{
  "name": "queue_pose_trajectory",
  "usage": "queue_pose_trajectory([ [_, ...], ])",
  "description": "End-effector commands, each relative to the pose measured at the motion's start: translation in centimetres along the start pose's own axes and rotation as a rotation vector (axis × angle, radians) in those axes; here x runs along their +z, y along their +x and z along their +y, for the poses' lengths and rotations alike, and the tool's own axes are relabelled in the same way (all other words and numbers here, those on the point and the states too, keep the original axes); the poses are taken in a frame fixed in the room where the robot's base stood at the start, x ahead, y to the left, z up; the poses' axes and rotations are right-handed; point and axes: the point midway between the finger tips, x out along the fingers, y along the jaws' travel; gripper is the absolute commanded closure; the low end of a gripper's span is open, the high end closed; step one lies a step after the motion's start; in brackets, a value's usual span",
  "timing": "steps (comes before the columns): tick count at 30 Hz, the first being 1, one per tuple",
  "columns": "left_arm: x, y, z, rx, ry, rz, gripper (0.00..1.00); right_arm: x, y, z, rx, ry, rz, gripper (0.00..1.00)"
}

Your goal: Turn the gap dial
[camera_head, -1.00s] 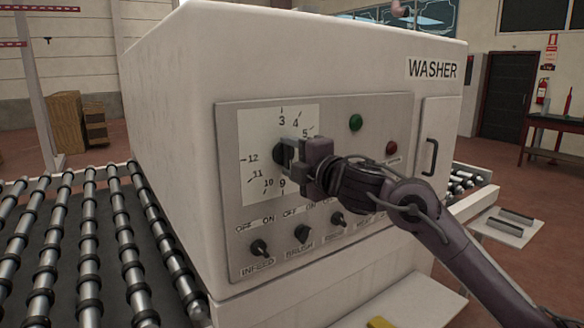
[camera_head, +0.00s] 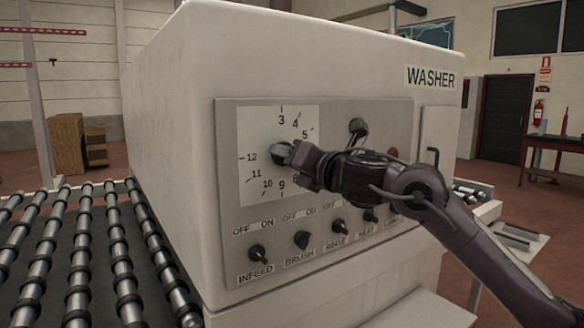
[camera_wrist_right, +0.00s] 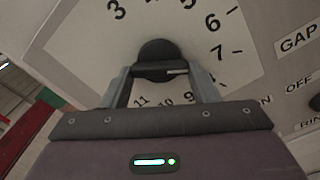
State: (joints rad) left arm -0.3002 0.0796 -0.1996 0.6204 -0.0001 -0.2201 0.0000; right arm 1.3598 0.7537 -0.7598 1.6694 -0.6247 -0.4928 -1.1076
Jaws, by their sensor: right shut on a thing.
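The gap dial (camera_head: 279,153) is a dark round knob on a white numbered face (camera_head: 256,125) on the panel of the white washer. My right gripper (camera_head: 291,153) reaches it from the right and is shut on the knob. In the right wrist view the two fingers of my right gripper (camera_wrist_right: 161,72) close on the knob's bar, and the round base of the gap dial (camera_wrist_right: 157,49) shows beyond it. A short pale mark shows on the right part of the bar. The gripper hides some of the numbers. My left gripper is not in view.
Several small switches, such as the infeed switch (camera_head: 258,253), sit along the lower panel (camera_head: 330,256). My arm crosses in front of the panel's right part. A roller conveyor (camera_head: 80,262) stands at the left, and a door handle (camera_head: 433,168) is at the right.

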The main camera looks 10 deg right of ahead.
Motion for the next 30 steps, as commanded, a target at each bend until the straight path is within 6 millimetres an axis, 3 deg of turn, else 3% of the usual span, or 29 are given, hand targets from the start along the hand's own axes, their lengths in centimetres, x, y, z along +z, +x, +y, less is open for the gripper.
queue_pose_trajectory([
  [30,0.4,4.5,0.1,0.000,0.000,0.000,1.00,-0.2,0.0,-0.6,-0.001,-0.967,0.006,0.68],
])
